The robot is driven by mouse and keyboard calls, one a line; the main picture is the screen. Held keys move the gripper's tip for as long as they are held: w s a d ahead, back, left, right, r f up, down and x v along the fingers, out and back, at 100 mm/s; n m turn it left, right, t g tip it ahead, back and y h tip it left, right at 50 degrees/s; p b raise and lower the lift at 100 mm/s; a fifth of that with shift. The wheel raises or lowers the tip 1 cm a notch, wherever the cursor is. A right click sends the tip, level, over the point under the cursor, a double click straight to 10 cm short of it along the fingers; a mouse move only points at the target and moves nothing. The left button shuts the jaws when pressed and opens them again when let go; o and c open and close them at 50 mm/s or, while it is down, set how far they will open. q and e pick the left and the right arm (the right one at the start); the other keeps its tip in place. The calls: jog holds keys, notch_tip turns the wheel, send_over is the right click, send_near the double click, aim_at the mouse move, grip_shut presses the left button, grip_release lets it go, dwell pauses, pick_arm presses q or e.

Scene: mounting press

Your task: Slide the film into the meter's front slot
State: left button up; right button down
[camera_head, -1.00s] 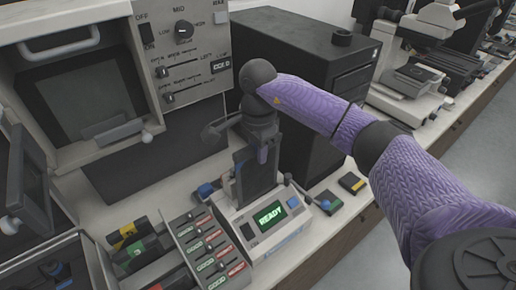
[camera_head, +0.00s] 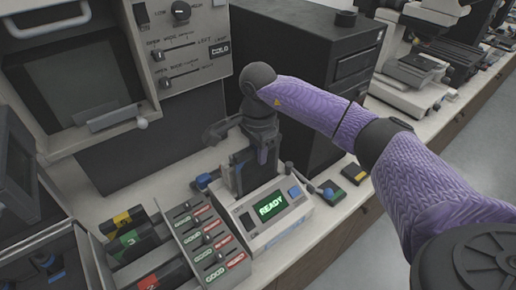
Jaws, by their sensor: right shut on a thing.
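The meter (camera_head: 247,218) is a light grey box with a green lit READY display (camera_head: 270,204) and a blue button. My right gripper (camera_head: 258,158) comes down from above at the back of the meter. It is shut on a dark flat upright piece, apparently the film (camera_head: 243,176). The lower edge of this piece meets the meter's top behind the display. I cannot tell whether it is inside the slot or only touching. The fingertips are dark against it and hard to make out. My left gripper is not in view.
A sorting rack (camera_head: 208,245) with several green and red labelled rows stands left of the meter. Numbered dark cartridges (camera_head: 130,240) lie further left. A large black box (camera_head: 305,80) stands close behind my right arm.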

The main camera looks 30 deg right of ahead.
jog(key=shift+f+b, duration=0.3)
jog(key=shift+f, duration=0.5)
jog(key=c, duration=0.6)
grip_release()
jog(key=shift+o, duration=0.6)
notch_tip(320, 180, up, 10)
jog(key=shift+f+p, duration=0.25)
jog(key=shift+p, duration=0.3)
jog(key=shift+r, duration=0.25)
jog(key=shift+f, duration=0.1)
